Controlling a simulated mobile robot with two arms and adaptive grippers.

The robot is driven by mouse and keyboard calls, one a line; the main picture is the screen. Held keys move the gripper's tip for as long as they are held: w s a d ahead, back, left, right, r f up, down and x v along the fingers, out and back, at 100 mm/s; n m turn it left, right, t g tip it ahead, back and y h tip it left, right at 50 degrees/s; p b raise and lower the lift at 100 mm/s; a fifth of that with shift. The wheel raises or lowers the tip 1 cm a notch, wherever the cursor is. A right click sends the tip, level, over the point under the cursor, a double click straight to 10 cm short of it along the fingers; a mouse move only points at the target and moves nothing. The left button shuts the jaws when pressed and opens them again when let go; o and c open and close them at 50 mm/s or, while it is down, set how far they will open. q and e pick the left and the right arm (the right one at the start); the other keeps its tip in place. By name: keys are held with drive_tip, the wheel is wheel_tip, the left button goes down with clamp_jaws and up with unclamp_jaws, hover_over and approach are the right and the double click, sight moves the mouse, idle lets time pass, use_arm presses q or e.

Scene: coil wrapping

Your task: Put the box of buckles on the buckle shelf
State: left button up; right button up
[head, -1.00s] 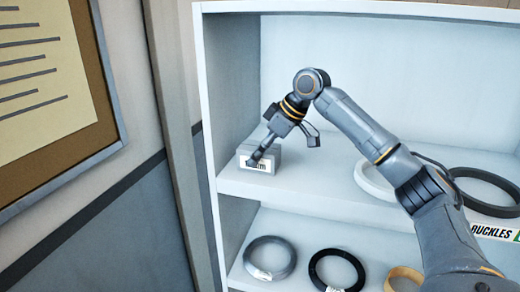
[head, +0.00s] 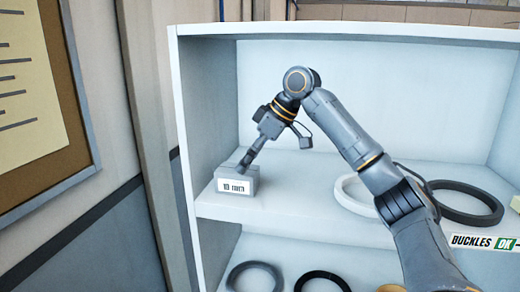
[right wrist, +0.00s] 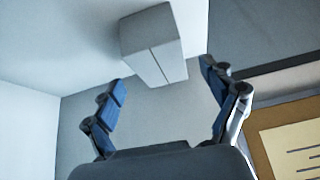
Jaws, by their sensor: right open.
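A small grey box (head: 237,187) with a white "10 mm" label stands upright on the upper shelf board (head: 290,205), near its left end. My right gripper (head: 244,166) points down at the box's top from above. In the right wrist view its two blue-padded fingers (right wrist: 165,85) are spread with nothing between them, and the box (right wrist: 152,45) sits just beyond the fingertips, apparently clear of them. A "BUCKLES OK" sign (head: 484,242) is on the shelf edge at right. My left gripper is out of view.
A white ring (head: 357,195) and a dark ring (head: 468,203) lie on the same board to the right. Several rings, including a grey one (head: 256,278), are on the level below. The shelf's left side wall (head: 205,110) is close to the box.

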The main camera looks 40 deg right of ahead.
drive_tip(key=b+v, duration=0.1)
drive_tip(key=v, duration=0.5)
drive_tip(key=shift+s+d+r, duration=0.15)
drive_tip(key=shift+r, duration=0.15)
drive_tip(key=shift+f, duration=0.1)
